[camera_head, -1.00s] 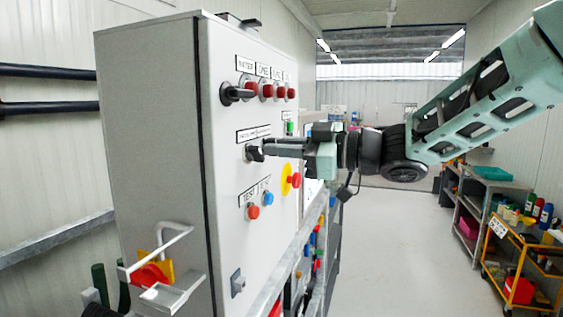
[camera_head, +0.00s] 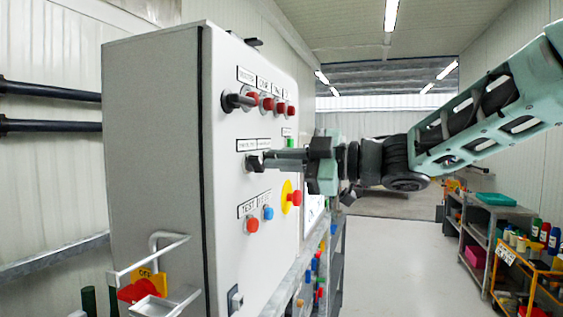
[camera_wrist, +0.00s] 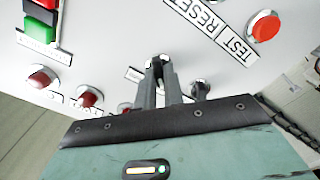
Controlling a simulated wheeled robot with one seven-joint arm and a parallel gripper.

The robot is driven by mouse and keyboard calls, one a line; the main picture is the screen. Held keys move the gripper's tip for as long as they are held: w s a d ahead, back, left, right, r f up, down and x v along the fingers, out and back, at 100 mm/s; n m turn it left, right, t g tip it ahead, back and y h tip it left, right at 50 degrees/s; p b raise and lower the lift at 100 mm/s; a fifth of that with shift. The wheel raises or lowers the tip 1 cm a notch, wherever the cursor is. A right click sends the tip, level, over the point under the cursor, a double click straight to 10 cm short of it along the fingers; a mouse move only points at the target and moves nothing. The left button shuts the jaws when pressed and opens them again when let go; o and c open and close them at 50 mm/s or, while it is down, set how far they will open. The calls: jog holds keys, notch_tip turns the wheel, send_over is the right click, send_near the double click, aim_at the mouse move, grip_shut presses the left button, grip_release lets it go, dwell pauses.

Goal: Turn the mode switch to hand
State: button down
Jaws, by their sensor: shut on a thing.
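The mode switch (camera_head: 254,163) is a small black knob on the front of the grey control cabinet, below a label strip too small to read. My gripper (camera_head: 266,159) reaches it from the right, with its fingers pointing at the panel. In the wrist view, my gripper's fingertips (camera_wrist: 160,68) are shut on the knob, and its metal base (camera_wrist: 157,60) shows between them. The fingers hide most of the knob, so I cannot tell its exact position.
Above sits another black rotary switch (camera_head: 238,100) beside a row of red lamps (camera_head: 267,104). Below are a red button (camera_head: 252,226), a blue button (camera_head: 268,213) and an emergency stop (camera_head: 294,198). A shelf (camera_head: 487,225) and an orange cart (camera_head: 525,265) stand right; the aisle is clear.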

jog(key=c, duration=1.5)
grip_release()
jog(key=b+v, duration=0.3)
jog(key=v, duration=1.4)
jog(key=shift+d, duration=0.2)
